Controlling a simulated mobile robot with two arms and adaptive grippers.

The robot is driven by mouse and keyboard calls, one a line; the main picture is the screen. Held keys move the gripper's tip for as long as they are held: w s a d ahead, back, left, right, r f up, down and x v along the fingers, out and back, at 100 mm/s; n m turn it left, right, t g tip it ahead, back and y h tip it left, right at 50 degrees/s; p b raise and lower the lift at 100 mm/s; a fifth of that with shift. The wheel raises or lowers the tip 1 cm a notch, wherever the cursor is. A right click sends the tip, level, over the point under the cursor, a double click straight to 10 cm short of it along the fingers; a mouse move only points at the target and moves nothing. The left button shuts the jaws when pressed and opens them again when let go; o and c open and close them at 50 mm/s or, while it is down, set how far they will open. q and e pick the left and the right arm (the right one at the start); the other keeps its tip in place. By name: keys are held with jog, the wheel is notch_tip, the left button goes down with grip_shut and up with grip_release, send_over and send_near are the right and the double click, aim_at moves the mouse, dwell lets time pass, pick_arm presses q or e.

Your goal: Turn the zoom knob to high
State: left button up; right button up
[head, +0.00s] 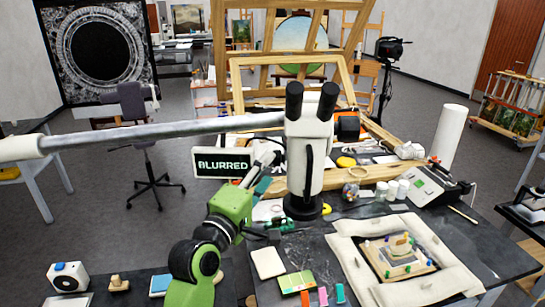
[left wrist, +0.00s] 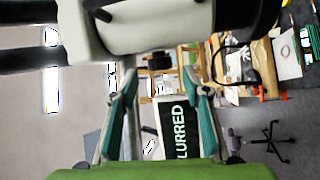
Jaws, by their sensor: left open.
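The white microscope (head: 308,150) with two black eyepieces stands on a round black base on the dark table. I cannot clearly make out the zoom knob on it. A sign reading "BLURRED" (head: 222,163) shows left of the microscope. My left gripper (head: 268,168), on a green arm, is raised beside the microscope's left side. In the left wrist view my left gripper (left wrist: 160,82) has its two teal-padded fingers apart with nothing held between them. The microscope's white body (left wrist: 150,28) fills the top there, and the sign (left wrist: 180,130) shows beyond the fingers. My right gripper is not seen.
A long grey boom (head: 165,135) runs left from the microscope. A white pad (head: 268,263) and colour card (head: 297,282) lie in front. A wooden frame stands behind.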

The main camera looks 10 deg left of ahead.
aim_at(279, 158)
pick_arm(q)
jog(key=p+x, duration=0.1)
jog(key=x, duration=0.3)
jog(key=shift+w, duration=0.1)
jog(key=c, duration=1.1)
